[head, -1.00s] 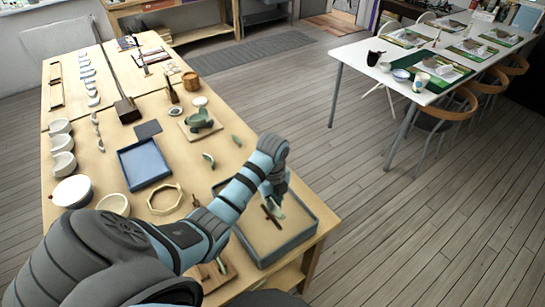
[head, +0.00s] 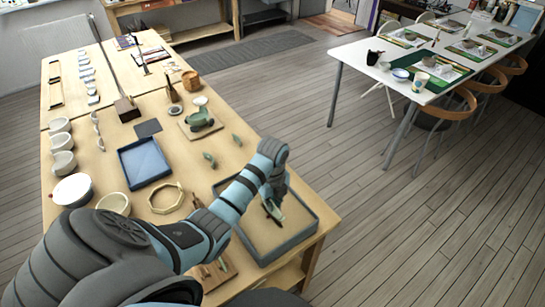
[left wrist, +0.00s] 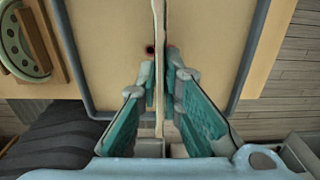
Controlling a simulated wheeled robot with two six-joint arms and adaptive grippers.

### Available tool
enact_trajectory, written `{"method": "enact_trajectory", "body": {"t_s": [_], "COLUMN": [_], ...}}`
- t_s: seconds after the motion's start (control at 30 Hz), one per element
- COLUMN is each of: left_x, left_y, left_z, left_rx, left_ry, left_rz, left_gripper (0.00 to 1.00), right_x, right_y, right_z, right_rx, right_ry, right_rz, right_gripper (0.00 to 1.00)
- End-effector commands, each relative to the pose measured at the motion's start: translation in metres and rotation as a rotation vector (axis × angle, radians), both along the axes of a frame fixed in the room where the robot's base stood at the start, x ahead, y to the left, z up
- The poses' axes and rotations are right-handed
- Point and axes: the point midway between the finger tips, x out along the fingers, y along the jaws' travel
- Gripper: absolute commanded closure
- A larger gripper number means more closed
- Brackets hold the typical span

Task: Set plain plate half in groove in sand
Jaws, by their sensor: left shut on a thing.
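My left gripper (head: 273,203) is over the sand tray (head: 292,242), a shallow box with a blue-grey rim and smooth tan sand. In the left wrist view the two teal fingers (left wrist: 160,78) are shut on the plain plate half (left wrist: 158,28), a thin pale piece seen edge-on and standing upright. Dark reddish spots (left wrist: 150,49) show on either side of the plate, perhaps parts of the groove. The fingers and plate hide most of the groove, so I cannot tell whether the lower edge is seated in it. My right gripper is not in view.
A blue square tray (head: 146,163), an octagonal wooden ring (head: 166,198) and small green pieces (head: 210,160) lie on the wooden table left of the sand tray. White bowls (head: 62,162) line the left edge. The sand's near part is bare.

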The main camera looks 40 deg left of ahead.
Motion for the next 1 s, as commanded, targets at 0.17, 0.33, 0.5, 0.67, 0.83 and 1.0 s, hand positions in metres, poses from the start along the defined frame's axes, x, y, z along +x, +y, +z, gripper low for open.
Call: {"method": "enact_trajectory", "body": {"t_s": [0.17, 0.33, 0.5, 0.67, 0.83, 1.0], "left_x": [-0.0002, -0.0002, -0.0002, -0.0002, 0.0, -0.0001], "left_y": [-0.0011, -0.0011, -0.001, -0.001, -0.0011, -0.0012], "left_z": [-0.0024, -0.0025, -0.0025, -0.0026, -0.0052, -0.0085], "left_rx": [0.0, 0.0, 0.0, 0.0, 0.0, -0.001], "left_ry": [0.0, 0.0, 0.0, 0.0, -0.001, 0.0], "left_rz": [0.0, 0.0, 0.0, 0.0, 0.0, 0.0], "left_gripper": [1.0, 1.0, 1.0, 1.0, 1.0, 1.0], "right_x": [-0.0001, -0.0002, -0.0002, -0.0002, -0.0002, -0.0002], "right_y": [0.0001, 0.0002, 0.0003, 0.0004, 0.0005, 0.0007], "right_z": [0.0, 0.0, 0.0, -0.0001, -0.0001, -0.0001], "right_rx": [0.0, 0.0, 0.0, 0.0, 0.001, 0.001], "right_ry": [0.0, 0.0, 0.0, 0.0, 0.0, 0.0], "right_rz": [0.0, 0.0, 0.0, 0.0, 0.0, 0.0], "right_gripper": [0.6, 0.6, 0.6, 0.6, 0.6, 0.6]}}
